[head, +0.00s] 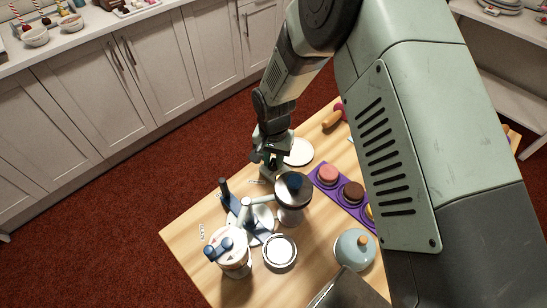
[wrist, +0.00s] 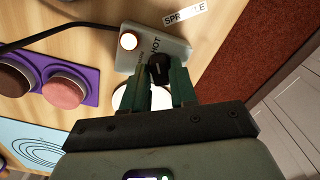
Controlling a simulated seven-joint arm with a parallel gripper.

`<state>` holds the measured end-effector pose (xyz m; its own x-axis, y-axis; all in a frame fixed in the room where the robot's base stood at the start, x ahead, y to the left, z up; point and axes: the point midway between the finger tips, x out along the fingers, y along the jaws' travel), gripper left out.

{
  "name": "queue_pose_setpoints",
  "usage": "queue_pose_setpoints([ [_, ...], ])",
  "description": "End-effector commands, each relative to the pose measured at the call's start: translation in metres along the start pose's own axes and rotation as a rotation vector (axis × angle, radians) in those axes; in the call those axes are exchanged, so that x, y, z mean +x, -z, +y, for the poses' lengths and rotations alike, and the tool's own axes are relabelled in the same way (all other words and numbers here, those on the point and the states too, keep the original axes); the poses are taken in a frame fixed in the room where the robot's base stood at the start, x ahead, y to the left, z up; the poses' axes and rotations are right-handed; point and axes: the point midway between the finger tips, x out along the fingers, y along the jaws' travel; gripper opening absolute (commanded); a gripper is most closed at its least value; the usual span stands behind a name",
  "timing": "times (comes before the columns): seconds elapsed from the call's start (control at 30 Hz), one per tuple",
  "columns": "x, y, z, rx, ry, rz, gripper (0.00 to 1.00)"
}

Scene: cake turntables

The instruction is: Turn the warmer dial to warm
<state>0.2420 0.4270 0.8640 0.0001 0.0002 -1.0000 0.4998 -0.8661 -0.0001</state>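The warmer is a small grey box (wrist: 172,46) with a black dial (wrist: 158,68), a lit round lamp (wrist: 128,41) and a printed "HOT" mark, seen in the wrist view. In the head view my gripper (head: 267,160) is low over the table by the warmer (head: 267,174), and the dial is hidden there. Which mark the dial points to is unclear.
A white round plate (head: 299,152) lies beside my gripper. A purple tray (head: 326,183) holds several round cakes. Turntable stands with blue knobs (head: 219,247), a silver pan (head: 280,252) and a grey-blue lidded pot (head: 354,250) fill the front. A black cable (wrist: 52,33) runs from the warmer.

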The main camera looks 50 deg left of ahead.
Motion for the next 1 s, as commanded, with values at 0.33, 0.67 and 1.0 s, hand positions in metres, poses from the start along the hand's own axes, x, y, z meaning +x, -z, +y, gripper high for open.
queue_pose_setpoints([
  [0.33,-0.0003,0.0000,0.0002,-0.002,0.000,0.000,0.00],
  [0.67,-0.0004,0.0002,0.0006,-0.099,-0.001,0.000,0.00],
  [1.0,-0.0005,-0.0002,0.0004,-0.384,-0.001,-0.002,0.00],
])
